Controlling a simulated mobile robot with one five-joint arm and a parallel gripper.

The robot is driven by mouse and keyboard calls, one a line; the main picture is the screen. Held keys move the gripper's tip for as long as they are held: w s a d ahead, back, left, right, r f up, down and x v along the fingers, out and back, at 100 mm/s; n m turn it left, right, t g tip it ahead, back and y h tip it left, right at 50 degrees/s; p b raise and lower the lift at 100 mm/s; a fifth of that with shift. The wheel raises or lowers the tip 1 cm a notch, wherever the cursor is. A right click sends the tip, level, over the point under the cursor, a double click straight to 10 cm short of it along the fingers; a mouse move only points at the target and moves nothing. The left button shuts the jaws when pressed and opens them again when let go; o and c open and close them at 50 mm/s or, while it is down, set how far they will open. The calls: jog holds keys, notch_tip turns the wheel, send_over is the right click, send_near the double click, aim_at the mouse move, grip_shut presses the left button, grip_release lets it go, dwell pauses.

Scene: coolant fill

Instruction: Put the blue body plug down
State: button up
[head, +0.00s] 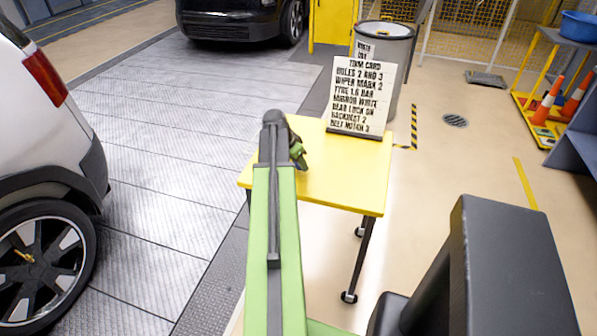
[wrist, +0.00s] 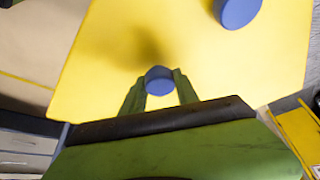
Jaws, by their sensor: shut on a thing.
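The blue body plug (wrist: 159,86) shows in the wrist view as a small round blue piece between the two green fingers of my gripper (wrist: 160,76). The gripper is shut on it. It is over the yellow top of a wheeled table (wrist: 110,60); a soft shadow lies on the top just beyond the plug. I cannot tell how large the gap below is. In the head view my gripper (head: 298,153) is mostly behind my arm above the yellow table (head: 345,185), and the plug is hidden there.
A second round blue thing (wrist: 238,11) is at the top right of the wrist view, cut by the frame edge. A lettered card (head: 357,96) stands at the table's back. A grey bin (head: 398,60) is behind it. The table's right part is clear.

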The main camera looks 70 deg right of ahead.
notch_tip(320, 180, down, 2)
jog(key=shift+f+b, duration=0.1)
jog(key=shift+b, duration=0.2)
jog(key=shift+r, duration=0.3)
jog(key=shift+f, duration=0.2)
jog(key=o, duration=1.1)
jog(key=shift+c, duration=0.2)
jog(key=shift+a+r+p, duration=0.1)
jog(key=shift+r+p, duration=0.45)
jog(key=shift+p, duration=0.05)
jog(key=p+v, duration=1)
jog(key=v, duration=0.1)
